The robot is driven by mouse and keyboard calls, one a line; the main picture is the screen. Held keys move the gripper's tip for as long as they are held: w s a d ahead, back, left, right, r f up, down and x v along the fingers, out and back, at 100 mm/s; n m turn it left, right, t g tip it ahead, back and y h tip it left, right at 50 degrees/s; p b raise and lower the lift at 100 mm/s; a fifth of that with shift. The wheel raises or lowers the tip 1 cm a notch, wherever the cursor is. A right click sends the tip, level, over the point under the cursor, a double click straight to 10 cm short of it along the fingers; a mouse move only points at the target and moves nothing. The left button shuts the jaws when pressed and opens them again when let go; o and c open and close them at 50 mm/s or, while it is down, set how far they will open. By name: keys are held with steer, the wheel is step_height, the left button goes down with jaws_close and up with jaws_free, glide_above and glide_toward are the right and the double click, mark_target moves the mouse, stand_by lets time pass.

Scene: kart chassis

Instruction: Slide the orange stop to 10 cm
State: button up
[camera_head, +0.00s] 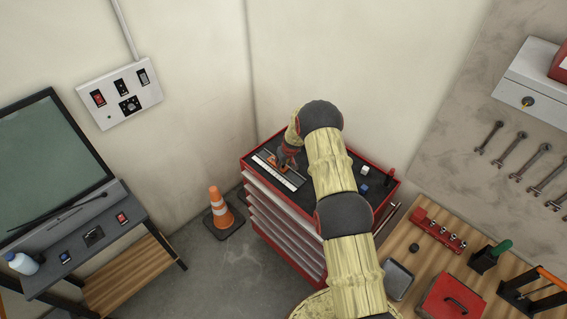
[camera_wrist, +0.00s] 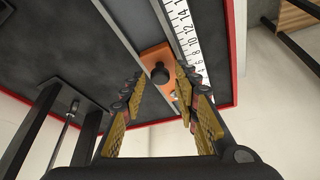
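The orange stop (camera_wrist: 150,57) with a black knob (camera_wrist: 160,73) sits on a grey metal rail (camera_wrist: 124,28). A white ruler (camera_wrist: 183,22) runs along the rail, with 10, 12 and 14 legible; the stop's exact reading cannot be told. My gripper (camera_wrist: 162,74) is open, with one finger on each side of the knob and visible gaps; contact cannot be told. In the head view, my gripper (camera_head: 287,155) is low over the rail and partly hides the orange stop (camera_head: 274,164). The ruler also shows there (camera_head: 278,174).
The rail lies on the black top of a red tool cart (camera_head: 318,226) with a raised red rim. A white cube (camera_head: 364,170) and a blue cube (camera_head: 364,188) lie right of my arm. A traffic cone (camera_head: 220,210) stands left of the cart. Walls are close behind.

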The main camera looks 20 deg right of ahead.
steer(key=c, duration=0.6)
jaws_close()
